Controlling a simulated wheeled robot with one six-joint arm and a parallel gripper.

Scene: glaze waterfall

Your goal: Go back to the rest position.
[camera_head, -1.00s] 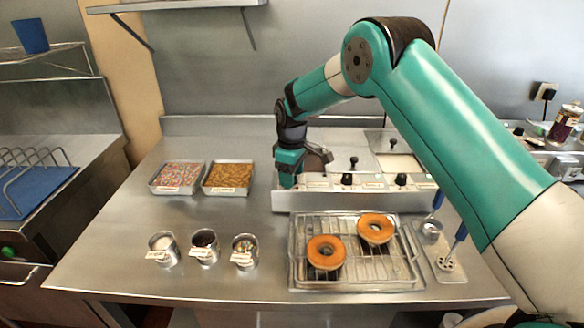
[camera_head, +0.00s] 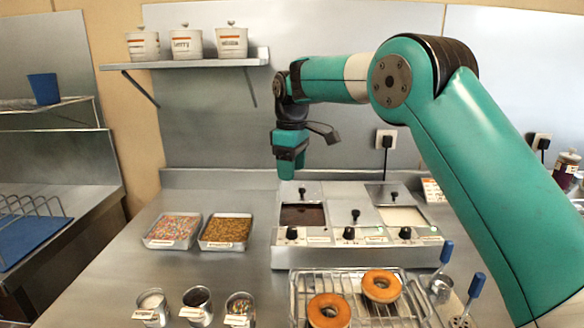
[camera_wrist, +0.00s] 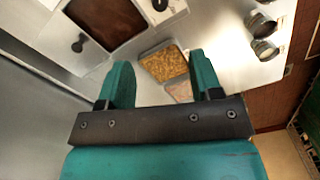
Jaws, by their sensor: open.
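My gripper (camera_head: 289,176) hangs pointing down in the head view, above the back left of the warmer unit. It is empty and apart from everything below it. In the wrist view, its two fingers (camera_wrist: 160,82) are spread wide with nothing between them. My arm reaches in from the right side of the head view, its elbow high and its forearm running left.
The warmer (camera_head: 330,262) holds dark and pale glaze. Two donuts (camera_head: 381,286) (camera_head: 329,310) sit on a wire rack (camera_head: 350,280). Trays of sprinkles (camera_head: 174,229) and brown topping (camera_head: 226,230) stand left. Canisters (camera_head: 187,43) stand on a wall shelf (camera_head: 190,64).

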